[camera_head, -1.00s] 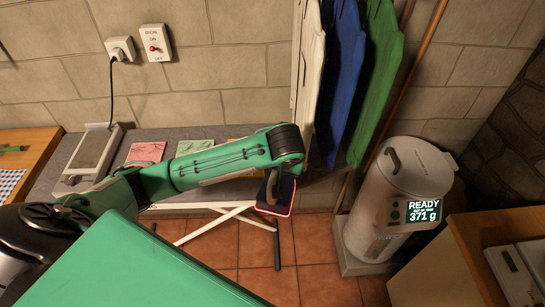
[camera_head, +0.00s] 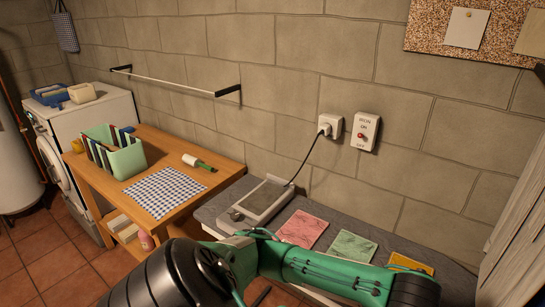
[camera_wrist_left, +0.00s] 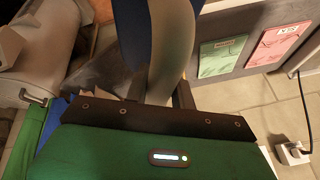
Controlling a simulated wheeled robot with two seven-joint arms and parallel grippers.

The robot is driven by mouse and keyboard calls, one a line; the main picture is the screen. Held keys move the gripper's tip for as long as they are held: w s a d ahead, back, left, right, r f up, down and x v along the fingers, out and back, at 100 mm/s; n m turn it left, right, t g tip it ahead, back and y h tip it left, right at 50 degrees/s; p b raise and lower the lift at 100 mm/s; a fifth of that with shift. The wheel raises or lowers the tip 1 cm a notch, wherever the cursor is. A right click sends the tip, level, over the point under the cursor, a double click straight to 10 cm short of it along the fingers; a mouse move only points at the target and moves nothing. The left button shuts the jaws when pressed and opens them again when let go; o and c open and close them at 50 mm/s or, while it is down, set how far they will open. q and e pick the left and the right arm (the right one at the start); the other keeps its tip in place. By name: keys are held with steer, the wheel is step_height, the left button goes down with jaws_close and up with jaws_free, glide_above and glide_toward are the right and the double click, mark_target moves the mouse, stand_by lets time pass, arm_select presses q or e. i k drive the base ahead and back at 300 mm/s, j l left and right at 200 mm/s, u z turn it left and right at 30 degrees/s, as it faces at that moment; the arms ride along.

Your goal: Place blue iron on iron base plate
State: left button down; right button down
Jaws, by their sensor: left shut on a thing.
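The iron base plate (camera_head: 262,199) is a grey slab with a small control end, lying at the left part of the grey ironing board (camera_head: 226,195). A cord runs from it to the wall plug. In the left wrist view, my left gripper (camera_wrist_left: 160,92) is shut on the grey handle of the blue iron (camera_wrist_left: 166,50). Some of its dark blue body shows behind the handle; the rest is hidden or out of frame. In the head view my left arm crosses the bottom, and its gripper and the iron are out of frame. My right gripper is not in view.
A wooden table (camera_head: 215,180) at left holds a green crate (camera_head: 115,150), a checked cloth (camera_head: 166,188) and a roller (camera_head: 198,162). A wall switch (camera_head: 364,131) is above.

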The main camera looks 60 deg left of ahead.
mark_target(264, 196)
steer(key=j+u, duration=0.25)
steer(key=j, duration=0.25)
steer(key=j+u, duration=0.2)
steer(key=j, duration=0.3)
steer(key=i+j+u, duration=0.25)
steer(key=j, duration=0.2)
steer(key=j+u, duration=0.25)
steer(key=j, duration=0.25)
